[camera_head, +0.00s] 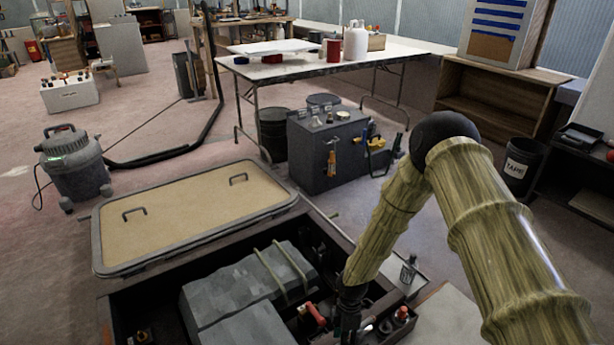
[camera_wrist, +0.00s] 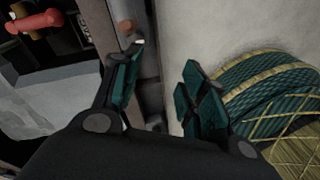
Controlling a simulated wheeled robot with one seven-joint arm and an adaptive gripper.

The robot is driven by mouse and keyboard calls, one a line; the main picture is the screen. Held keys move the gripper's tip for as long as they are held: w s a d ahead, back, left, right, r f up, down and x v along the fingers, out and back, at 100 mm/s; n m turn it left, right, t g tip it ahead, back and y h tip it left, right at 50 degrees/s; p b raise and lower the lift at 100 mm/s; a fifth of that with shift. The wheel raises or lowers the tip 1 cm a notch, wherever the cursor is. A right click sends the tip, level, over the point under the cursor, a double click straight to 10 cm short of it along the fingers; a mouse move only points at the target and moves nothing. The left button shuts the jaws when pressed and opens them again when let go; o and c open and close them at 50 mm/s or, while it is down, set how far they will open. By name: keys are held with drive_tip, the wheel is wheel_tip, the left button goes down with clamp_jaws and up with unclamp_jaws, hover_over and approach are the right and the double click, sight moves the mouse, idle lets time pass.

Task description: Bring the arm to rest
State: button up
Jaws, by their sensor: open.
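My gripper (camera_head: 349,314) hangs at the lower end of my sleeved arm, low over the right side of the dark open compartment (camera_head: 330,224). In the wrist view my gripper (camera_wrist: 160,82) has its two green-padded fingers apart, with nothing held between them. A dark rim or wall strip shows behind the gap. A red-handled item (camera_head: 316,314) lies in the compartment to the left of the gripper; a red handle (camera_wrist: 36,20) shows at the upper left of the wrist view. My arm hides part of the compartment's right side.
Grey strapped blocks (camera_head: 235,282) fill much of the compartment. A tan hatch lid (camera_head: 190,215) lies behind it. A grey tool cabinet (camera_head: 310,160) and folding table (camera_head: 330,68) stand farther back. A green-and-yellow banded thing (camera_wrist: 265,90) lies right of the fingers.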

drive_tip(key=s+d+f+m+y, duration=0.1)
drive_tip(key=s+d+m, duration=0.1)
drive_tip(key=s+m, duration=0.5)
drive_tip(key=s+d+f+m, duration=0.1)
drive_tip(key=s+m, duration=0.3)
drive_tip(key=s, duration=0.7)
drive_tip(key=s+d+r+m+t+h, duration=0.1)
drive_tip(key=s+d+r+m, duration=0.25)
drive_tip(key=s+m, duration=0.2)
drive_tip(key=s+d+r+m+t, duration=0.1)
drive_tip(key=s+d+r+m, duration=0.1)
drive_tip(key=s+d+m, duration=0.35)
wheel_tip(320, 180, down, 10)
drive_tip(key=s+n+b, duration=0.2)
drive_tip(key=b, duration=0.8)
wheel_tip(320, 180, up, 32)
drive_tip(key=p, duration=3.1)
drive_tip(key=shift+w+a+f+p, duration=0.2)
drive_tip(key=shift+a+p, duration=0.1)
drive_tip(key=shift+a, duration=0.1)
